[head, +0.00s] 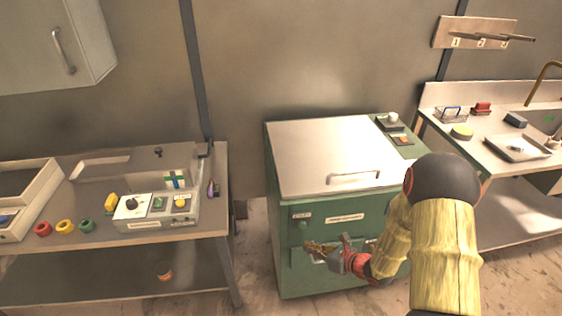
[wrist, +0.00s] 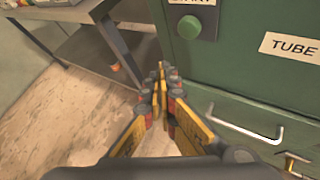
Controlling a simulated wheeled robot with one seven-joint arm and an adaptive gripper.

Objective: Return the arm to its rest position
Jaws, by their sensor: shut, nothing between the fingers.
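My gripper (head: 316,248) is in front of the green chamber cabinet (head: 290,270) in the head view, at the end of my yellow-sleeved arm. The arm reaches in from the lower right and covers the right part of the cabinet front. In the wrist view my gripper (wrist: 160,88) has its fingers together, with nothing between them. The fingers point past the cabinet's left edge, below the green start button (wrist: 189,27). A metal drawer handle (wrist: 245,125) is to the right of the fingers, apart from them.
The cabinet's grey lid (head: 325,150) is down. A left bench (head: 215,165) carries a control box (head: 155,222), several coloured rings and trays. A sink counter (head: 480,145) stands at right. Bare floor (head: 258,225) shows between left bench and cabinet.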

